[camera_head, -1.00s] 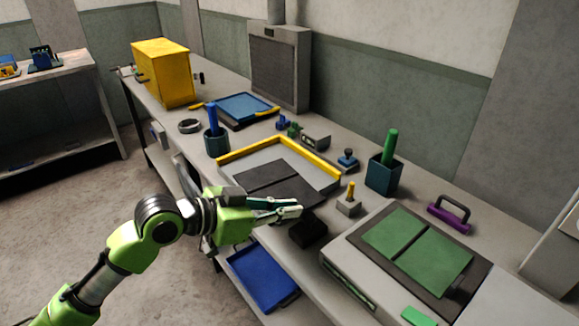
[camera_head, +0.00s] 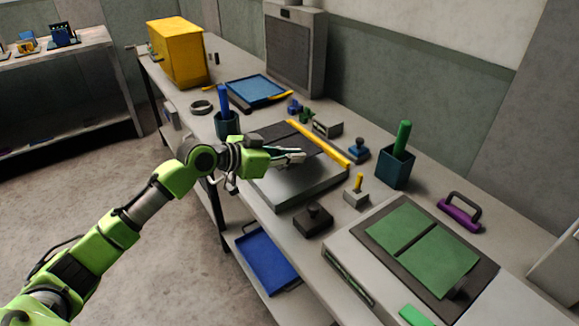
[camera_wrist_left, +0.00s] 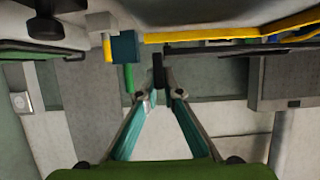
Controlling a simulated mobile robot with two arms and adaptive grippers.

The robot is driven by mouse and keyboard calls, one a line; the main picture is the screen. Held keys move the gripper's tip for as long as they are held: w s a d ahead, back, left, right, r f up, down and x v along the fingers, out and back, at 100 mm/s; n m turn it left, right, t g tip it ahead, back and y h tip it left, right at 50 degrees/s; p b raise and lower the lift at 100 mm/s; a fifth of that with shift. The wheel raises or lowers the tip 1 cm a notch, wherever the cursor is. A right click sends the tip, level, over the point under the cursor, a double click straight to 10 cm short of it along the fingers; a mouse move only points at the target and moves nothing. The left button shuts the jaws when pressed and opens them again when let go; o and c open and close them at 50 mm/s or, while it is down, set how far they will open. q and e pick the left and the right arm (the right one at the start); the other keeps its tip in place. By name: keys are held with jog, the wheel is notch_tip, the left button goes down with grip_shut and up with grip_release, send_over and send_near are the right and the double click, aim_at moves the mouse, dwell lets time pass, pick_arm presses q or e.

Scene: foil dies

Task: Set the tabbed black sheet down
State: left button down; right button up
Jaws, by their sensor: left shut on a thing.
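The black sheet (camera_head: 275,133) is a flat dark panel with a line across it, over the far part of the grey bed (camera_head: 300,187) with a yellow edge bar. My left gripper (camera_head: 300,157) is at its near right side, shut on it. In the left wrist view the fingers (camera_wrist_left: 158,88) close on a small dark piece, apparently its tab (camera_wrist_left: 158,68). The gripper hides part of the sheet. I cannot tell whether the sheet touches the bed. My right gripper is not in view.
A dark block with a knob (camera_head: 313,221) and a small yellow-pegged block (camera_head: 356,192) stand right of the bed. Green panels (camera_head: 437,262) lie on the right-hand platform.

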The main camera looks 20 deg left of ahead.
aim_at(289, 179)
pick_arm(q)
jog(key=f, duration=0.1)
jog(key=w+a+f, duration=0.1)
jog(key=w+f, duration=0.1)
jog(key=shift+a, duration=0.3)
jog(key=shift+w+f+p, duration=0.1)
jog(key=shift+f+p, duration=0.3)
jog(key=shift+f, duration=1.1)
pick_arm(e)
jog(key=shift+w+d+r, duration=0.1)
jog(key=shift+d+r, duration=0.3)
pick_arm(q)
jog(key=shift+f, duration=0.1)
jog(key=c, duration=2.2)
grip_release()
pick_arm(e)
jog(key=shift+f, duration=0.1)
